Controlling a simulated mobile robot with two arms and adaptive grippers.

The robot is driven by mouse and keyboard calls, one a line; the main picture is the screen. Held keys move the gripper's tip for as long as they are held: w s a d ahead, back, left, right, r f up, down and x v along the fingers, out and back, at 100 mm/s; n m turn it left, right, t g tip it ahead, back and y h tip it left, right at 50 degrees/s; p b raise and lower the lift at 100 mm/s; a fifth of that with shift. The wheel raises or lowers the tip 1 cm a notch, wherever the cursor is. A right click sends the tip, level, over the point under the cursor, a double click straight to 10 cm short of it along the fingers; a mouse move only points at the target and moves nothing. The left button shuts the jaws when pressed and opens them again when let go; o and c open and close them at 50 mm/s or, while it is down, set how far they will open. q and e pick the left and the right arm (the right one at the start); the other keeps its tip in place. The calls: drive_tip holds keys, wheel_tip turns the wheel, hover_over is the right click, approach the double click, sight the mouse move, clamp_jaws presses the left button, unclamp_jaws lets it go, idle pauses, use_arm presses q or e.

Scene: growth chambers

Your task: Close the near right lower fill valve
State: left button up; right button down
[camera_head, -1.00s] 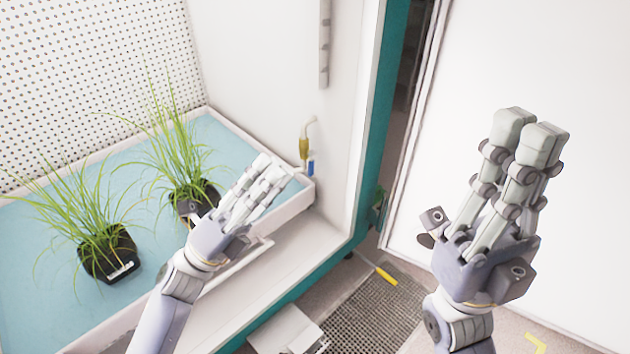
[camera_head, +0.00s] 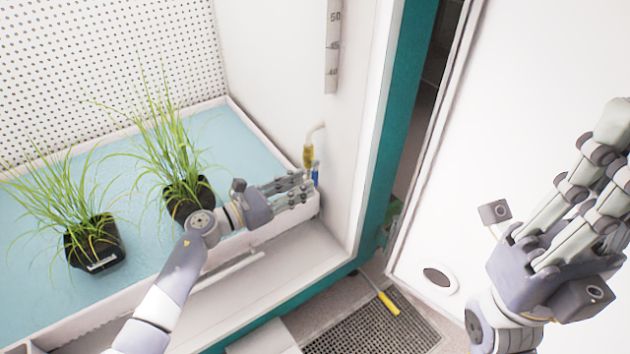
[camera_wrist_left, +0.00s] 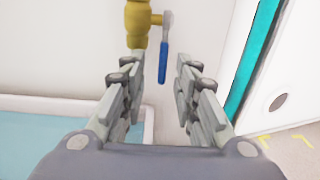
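The fill valve is a brass body (camera_head: 308,155) on a pale pipe at the chamber's right inner wall, just above the tray's corner. Its blue lever (camera_head: 316,172) hangs straight down beside the body. In the left wrist view the brass body (camera_wrist_left: 137,24) is at the top, and the lever (camera_wrist_left: 163,62) hangs ahead, between the finger lines. My left gripper (camera_head: 305,188) is just below the valve in the head view. Its fingers are apart with nothing between them. My right gripper (camera_head: 612,150) is raised at the right, fingers extended and apparently apart, partly cut off by the frame.
Two potted grasses (camera_head: 94,243) (camera_head: 190,198) stand on the blue tray's left and middle. The tray's white rim (camera_head: 268,228) runs below my left arm. A ruled strip (camera_head: 334,50) is on the wall above the valve. A teal door frame (camera_head: 385,160) and white door (camera_head: 530,80) are rightward.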

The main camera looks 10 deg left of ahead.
sight(315, 178)
use_arm(q)
drive_tip(key=shift+r+b+x, duration=0.1)
drive_tip(key=shift+b+x, duration=0.15)
drive_tip(key=shift+x, duration=0.95)
drive_tip(key=shift+r+b+x, duration=0.15)
drive_tip(key=shift+b+x, duration=0.05)
drive_tip(key=shift+x, duration=0.95)
drive_tip(key=shift+d, duration=0.1)
clamp_jaws()
